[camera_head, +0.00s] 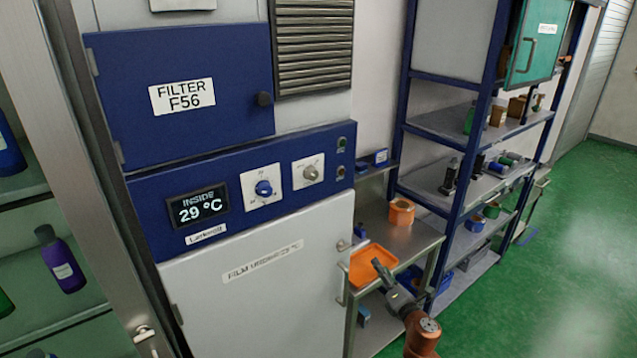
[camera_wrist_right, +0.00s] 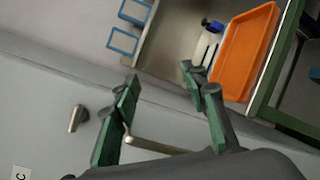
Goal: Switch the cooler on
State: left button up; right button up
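The cooler is a grey cabinet (camera_head: 265,300) with a blue control panel (camera_head: 225,190). Its display (camera_head: 204,207) reads "INSIDE 29 °C". Right of the display are a dial with a blue knob (camera_head: 264,188) and a dial with a grey knob (camera_head: 310,173). A green lamp or button (camera_head: 342,142) and a brownish one (camera_head: 341,171) sit at the panel's right end; I cannot tell if either is lit. My right gripper (camera_head: 380,268) is below and right of the panel, in front of the orange tray. In the right wrist view it (camera_wrist_right: 160,82) is open and empty. My left gripper is out of view.
The orange tray (camera_head: 362,277) lies on a steel side table (camera_head: 420,240) beside the cooler, with an orange roll (camera_head: 401,212) behind. A cooler door handle (camera_wrist_right: 155,146) is near my right fingers. A blue shelf rack (camera_head: 462,150) stands right; green floor (camera_head: 570,270) is clear.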

jog(key=s+a+r+n+t+y, duration=0.15)
jog(key=a+r+n, duration=0.25)
jog(key=r, duration=0.6)
jog(key=s+a+r+n+y, duration=0.2)
jog(key=a+r+n+y, duration=0.15)
jog(key=r, duration=0.55)
jog(key=n+y+p, duration=0.2)
jog(key=n+y, duration=0.2)
jog(key=n, duration=0.5)
send_near(314, 177)
jog(key=w, duration=0.1)
jog(key=shift+g, duration=0.45)
jog(key=x, duration=0.3)
jog(key=r+p+x, duration=0.1)
jog(key=x, duration=0.2)
jog(key=shift+a, duration=0.2)
jog(key=shift+w+a+r, duration=0.2)
jog(key=shift+w+a, duration=0.15)
jog(key=shift+w, duration=0.1)
jog(key=shift+c, duration=0.4)
grip_shut()
